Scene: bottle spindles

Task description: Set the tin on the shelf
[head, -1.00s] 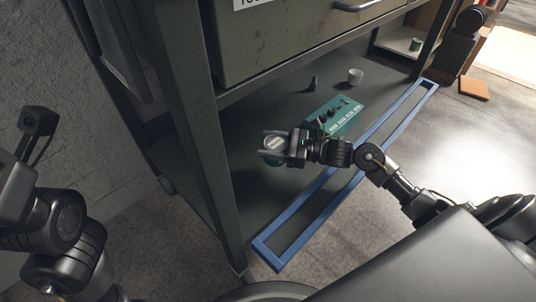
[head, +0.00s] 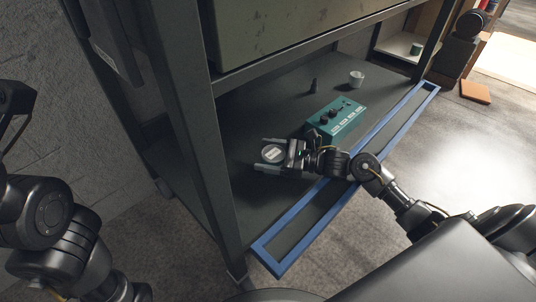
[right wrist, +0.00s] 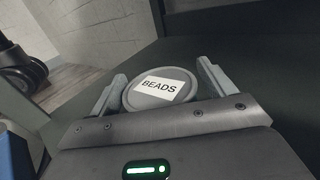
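The tin (head: 272,154) is round, with a grey lid and a white label that reads "BEADS" in the right wrist view (right wrist: 160,89). It appears upright on the dark lower shelf (head: 262,102), left of the teal box. My right gripper (head: 270,154) is open, its two fingers on either side of the tin. In the right wrist view a small gap shows beside the right finger; whether the left finger touches is unclear. The tin's lower body is mostly hidden. My left arm is at the left edge; its gripper is out of frame.
The teal box with dark knobs (head: 336,119) stands right of the tin, close to my right gripper. A dark small piece (head: 314,87) and a grey cup (head: 357,79) stand farther back. A cabinet post (head: 205,150) rises at left.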

